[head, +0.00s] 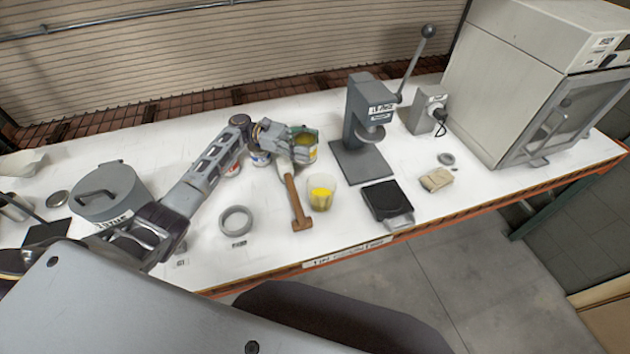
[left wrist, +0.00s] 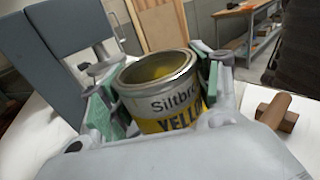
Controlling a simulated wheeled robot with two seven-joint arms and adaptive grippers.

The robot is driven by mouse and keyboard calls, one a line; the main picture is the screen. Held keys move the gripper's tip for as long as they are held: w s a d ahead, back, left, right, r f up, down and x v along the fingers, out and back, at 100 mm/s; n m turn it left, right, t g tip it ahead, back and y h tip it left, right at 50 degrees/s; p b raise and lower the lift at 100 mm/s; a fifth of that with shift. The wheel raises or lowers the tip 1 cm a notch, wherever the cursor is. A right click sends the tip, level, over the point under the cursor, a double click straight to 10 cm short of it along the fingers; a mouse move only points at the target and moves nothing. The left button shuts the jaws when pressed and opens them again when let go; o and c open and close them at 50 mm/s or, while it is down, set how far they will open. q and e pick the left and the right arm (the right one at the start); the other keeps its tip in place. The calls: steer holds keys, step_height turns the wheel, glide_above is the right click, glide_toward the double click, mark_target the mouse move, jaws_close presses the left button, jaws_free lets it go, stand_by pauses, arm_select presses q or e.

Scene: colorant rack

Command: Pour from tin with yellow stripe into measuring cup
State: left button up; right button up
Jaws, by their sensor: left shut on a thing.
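The tin with yellow stripe (head: 309,154) is in my left gripper (head: 302,142), over the bench behind the measuring cup. In the left wrist view the tin (left wrist: 160,95) stands between the green-padded fingers of the left gripper (left wrist: 163,85), which is shut on it. Its top is open with yellow inside, and its label reads "YELLO", partly cut off by the gripper. It looks about upright, at most slightly tilted. The clear measuring cup (head: 321,192) stands on the bench with yellow in it, apart from the tin. My right gripper is not in view.
A wooden-handled tool (head: 296,204) lies just left of the cup. Other tins (head: 260,158) stand behind my left arm. A grey press (head: 365,120) and a black scale (head: 387,201) are to the right. A grey ring (head: 235,220) and a lidded pot (head: 108,190) are to the left.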

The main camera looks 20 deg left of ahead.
arm_select(q)
steer(key=shift+r, duration=0.1)
stand_by(0.3)
steer(key=shift+r, duration=2.4)
steer(key=shift+r, duration=0.1)
